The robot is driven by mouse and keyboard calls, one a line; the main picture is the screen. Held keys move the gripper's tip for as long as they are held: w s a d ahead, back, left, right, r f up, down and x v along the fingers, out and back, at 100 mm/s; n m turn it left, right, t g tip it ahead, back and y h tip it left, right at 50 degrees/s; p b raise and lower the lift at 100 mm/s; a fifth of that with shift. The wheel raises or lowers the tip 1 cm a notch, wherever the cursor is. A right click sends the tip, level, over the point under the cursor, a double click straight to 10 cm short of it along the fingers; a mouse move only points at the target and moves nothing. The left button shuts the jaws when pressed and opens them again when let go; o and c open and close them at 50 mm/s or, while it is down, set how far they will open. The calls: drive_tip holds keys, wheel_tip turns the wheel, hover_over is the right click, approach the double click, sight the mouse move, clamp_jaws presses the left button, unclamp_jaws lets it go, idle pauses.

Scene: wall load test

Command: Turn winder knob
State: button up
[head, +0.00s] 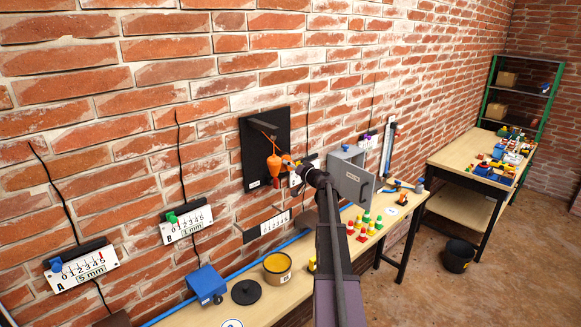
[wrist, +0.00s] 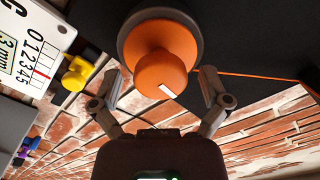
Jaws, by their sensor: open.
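The orange winder knob (wrist: 163,74) fills the upper middle of the wrist view, with a white mark on its face and a dark round collar behind it. My gripper (wrist: 161,82) is open, with one finger left and one right of the knob. A gap shows between each finger and the knob, and nothing is held. An orange cord (wrist: 262,76) runs right from the knob.
A scale plate marked 3 mm (wrist: 36,52) with a yellow knob (wrist: 76,74) is close left of my gripper in the wrist view. A grey box (head: 350,178) with an open door is right of my gripper in the head view. The workbench (head: 310,255) below holds several objects.

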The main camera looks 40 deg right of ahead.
drive_tip(key=s, duration=1.2)
drive_tip(key=shift+d, duration=0.45)
drive_tip(key=m, duration=0.3)
drive_tip(key=s+m, duration=0.1)
drive_tip(key=m, duration=0.6)
drive_tip(key=shift+s+m, duration=0.3)
drive_tip(key=shift+s, duration=0.05)
drive_tip(key=shift+w, duration=0.1)
drive_tip(key=w, duration=0.9)
drive_tip(key=w+a, duration=0.1)
drive_tip(key=w, duration=0.3)
drive_tip(key=shift+w, duration=0.3)
drive_tip(key=c, duration=1.1)
